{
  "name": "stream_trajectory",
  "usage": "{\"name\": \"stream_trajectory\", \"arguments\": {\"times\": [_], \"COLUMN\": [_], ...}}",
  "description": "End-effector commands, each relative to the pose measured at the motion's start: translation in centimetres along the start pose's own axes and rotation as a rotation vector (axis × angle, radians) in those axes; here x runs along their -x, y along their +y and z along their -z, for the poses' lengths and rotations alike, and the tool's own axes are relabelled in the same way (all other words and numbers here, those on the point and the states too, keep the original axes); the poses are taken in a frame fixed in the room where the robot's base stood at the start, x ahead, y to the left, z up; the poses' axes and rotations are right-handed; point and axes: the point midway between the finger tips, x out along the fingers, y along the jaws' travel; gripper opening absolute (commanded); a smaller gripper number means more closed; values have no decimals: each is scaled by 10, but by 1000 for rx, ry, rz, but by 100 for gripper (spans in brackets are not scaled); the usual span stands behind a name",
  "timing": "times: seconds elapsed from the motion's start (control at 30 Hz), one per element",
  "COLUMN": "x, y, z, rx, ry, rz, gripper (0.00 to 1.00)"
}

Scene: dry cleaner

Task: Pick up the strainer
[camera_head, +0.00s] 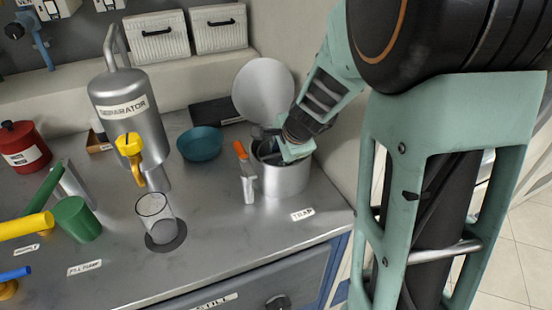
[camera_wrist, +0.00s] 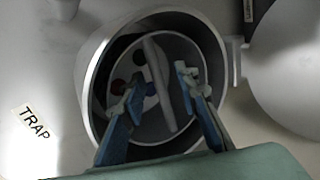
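The strainer (camera_wrist: 160,72) appears to be the round piece with a pale bar across it, set inside the metal pot marked TRAP (camera_head: 284,182). In the wrist view I look down into this pot (camera_wrist: 90,85). My gripper (camera_wrist: 160,85) is open and reaches down into the pot, with one finger on each side of the bar. Gaps show between the fingers and the bar. In the head view my gripper (camera_head: 285,150) is at the pot's mouth, and its fingertips and the strainer are mostly hidden by the pot wall.
The pot's round lid (camera_head: 263,90) stands open behind it. An orange-topped pale item (camera_head: 247,175) stands close on the pot's left. A teal bowl (camera_head: 200,143), a separator tank (camera_head: 130,110) and a glass cylinder (camera_head: 155,212) are farther left. The counter's front right is clear.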

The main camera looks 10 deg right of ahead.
Motion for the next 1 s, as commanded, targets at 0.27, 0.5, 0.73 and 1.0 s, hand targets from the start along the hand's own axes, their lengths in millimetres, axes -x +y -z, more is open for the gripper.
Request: {"name": "stream_trajectory", "arguments": {"times": [0.27, 0.5, 0.73, 1.0], "x": [1, 1, 1, 7], "y": [0, 0, -1, -5], "z": [0, 0, 0, 0], "rx": [0, 0, 0, 2], "ry": [0, 0, 1, 0], "rz": [0, 0, 1, 2], "gripper": [17, 0, 0, 0]}}
